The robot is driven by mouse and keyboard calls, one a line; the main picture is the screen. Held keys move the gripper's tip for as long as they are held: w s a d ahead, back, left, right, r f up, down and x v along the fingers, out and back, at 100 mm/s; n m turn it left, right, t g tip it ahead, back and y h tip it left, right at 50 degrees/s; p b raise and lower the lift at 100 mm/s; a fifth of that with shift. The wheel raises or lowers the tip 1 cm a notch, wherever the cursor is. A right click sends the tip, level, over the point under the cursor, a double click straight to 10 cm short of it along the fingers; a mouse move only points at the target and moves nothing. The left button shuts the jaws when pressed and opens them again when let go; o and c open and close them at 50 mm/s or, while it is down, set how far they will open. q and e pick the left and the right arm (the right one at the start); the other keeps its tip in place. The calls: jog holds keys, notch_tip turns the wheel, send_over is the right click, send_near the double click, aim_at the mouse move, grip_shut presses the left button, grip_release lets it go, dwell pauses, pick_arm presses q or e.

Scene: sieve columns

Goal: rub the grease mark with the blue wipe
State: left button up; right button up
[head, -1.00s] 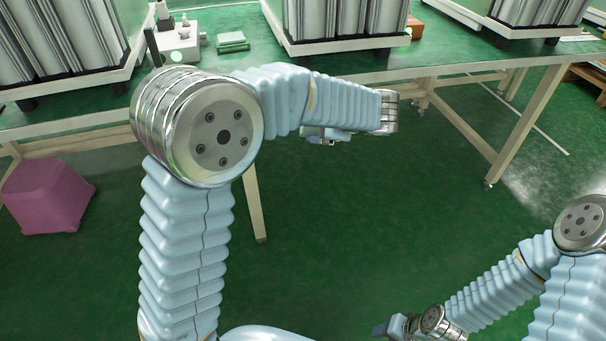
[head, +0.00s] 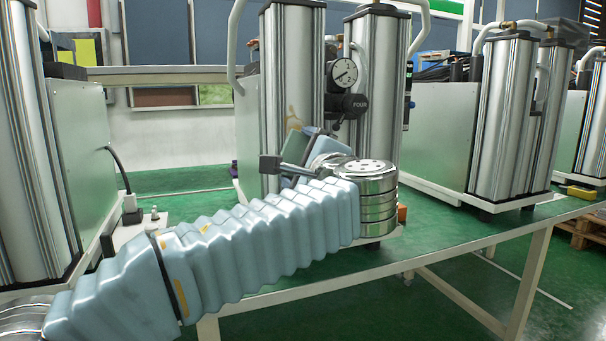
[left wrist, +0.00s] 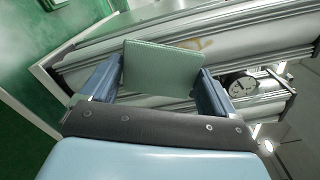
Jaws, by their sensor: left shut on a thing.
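My left gripper (head: 288,156) is shut on a flat, square, grey-green wipe (head: 293,147); its colour looks more green than blue. The wipe also shows in the left wrist view (left wrist: 160,70), held between both fingers. The grease mark (head: 293,119) is a brownish smear on a tall silver column (head: 291,60). It shows in the left wrist view (left wrist: 203,44) just past the wipe's upper right edge. The wipe is just below the mark in the head view. Whether it touches the column is unclear. My right gripper is out of view.
A round gauge (head: 342,73) with a black knob (head: 349,105) sits right of the marked column. A second silver column (head: 375,90) stands beside it. More column units (head: 505,110) stand to the right. The green bench top (head: 430,230) is partly clear between units.

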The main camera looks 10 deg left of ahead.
pick_arm(q)
jog(key=shift+x, duration=0.75)
jog(key=shift+p+x, duration=0.85)
jog(key=shift+x, duration=1.3)
jog(key=shift+p+x, duration=0.3)
jog(key=shift+x, duration=0.6)
